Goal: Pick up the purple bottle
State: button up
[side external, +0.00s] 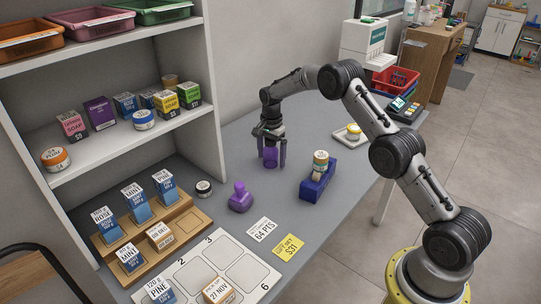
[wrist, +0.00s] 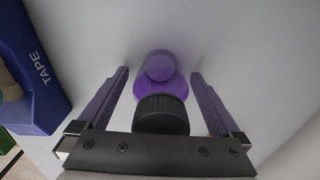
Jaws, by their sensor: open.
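The purple bottle (wrist: 160,67) has a dark ribbed cap (wrist: 162,113) and stands on the grey counter. In the wrist view it lies between the two fingers of my gripper (wrist: 160,100), with visible gaps on both sides. My gripper is open and reaches down around the bottle. In the side view my gripper (side external: 271,153) points down, and the purple body of the bottle (side external: 270,156) shows between its fingers. The bottle's upper part is hidden by the gripper there.
A blue tape dispenser (side external: 317,185) stands close by; it is at the left in the wrist view (wrist: 32,82). A purple stamp-like object (side external: 240,198) and a dark-lidded jar (side external: 204,188) are nearby. The shelf unit (side external: 212,85) rises at left. Bare counter (side external: 240,148) surrounds the bottle.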

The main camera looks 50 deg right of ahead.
jog(key=shift+f, duration=0.1)
jog(key=c, duration=1.4)
